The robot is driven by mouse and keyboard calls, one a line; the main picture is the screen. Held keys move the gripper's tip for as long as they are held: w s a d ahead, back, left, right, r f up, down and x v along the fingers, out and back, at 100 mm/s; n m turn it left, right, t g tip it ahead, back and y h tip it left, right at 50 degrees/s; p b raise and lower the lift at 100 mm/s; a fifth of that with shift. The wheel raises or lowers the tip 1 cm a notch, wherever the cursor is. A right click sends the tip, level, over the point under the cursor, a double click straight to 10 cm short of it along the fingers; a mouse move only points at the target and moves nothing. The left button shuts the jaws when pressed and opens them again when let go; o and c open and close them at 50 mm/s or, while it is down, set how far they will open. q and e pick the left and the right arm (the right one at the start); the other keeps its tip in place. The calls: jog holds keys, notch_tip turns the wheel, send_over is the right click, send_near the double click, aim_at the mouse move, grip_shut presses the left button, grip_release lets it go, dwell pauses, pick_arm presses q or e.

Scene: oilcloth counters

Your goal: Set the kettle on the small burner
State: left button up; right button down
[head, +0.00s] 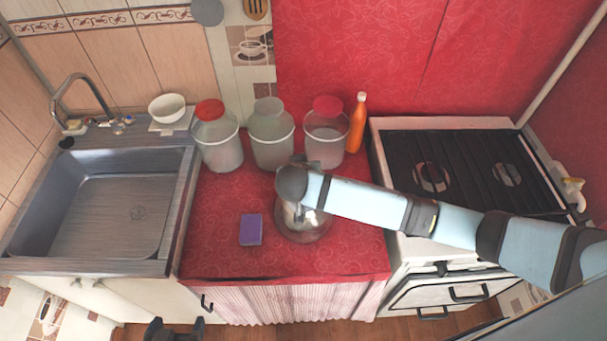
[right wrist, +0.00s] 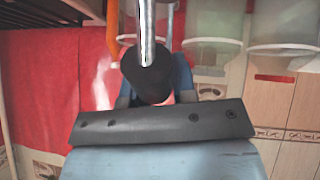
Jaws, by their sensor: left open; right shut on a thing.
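The rounded shiny kettle (head: 305,232) is at the red counter's front right, partly hidden under my right arm. In the head view, my right gripper (head: 299,205) is over it, its fingers mostly hidden by the wrist. In the right wrist view, the gripper (right wrist: 153,85) is shut on the kettle's black handle grip (right wrist: 148,72), with a metal rod running from it. I cannot tell whether the kettle touches the counter. The stove shows a left burner (head: 431,178) and a smaller-looking right burner (head: 507,173), both bare. My left gripper (head: 175,328) is open and empty at the bottom edge.
A purple block (head: 251,229) lies left of the kettle. Several lidded jars, including a red-lidded one (head: 217,150), and an orange bottle (head: 357,125) stand behind it. The sink (head: 100,215) is at left. The black stove grate (head: 470,160) is clear.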

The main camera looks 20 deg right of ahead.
jog(key=shift+r+b, duration=1.1)
jog(key=shift+r, duration=8.5)
jog(key=s+d+f+n+t+y, duration=0.1)
jog(key=s+d+f+n+y, duration=0.3)
jog(key=s+d+f, duration=0.3)
jog(key=shift+s+d+f+n, duration=0.35)
jog(key=shift+s+f+n, duration=0.5)
jog(key=shift+f, duration=0.2)
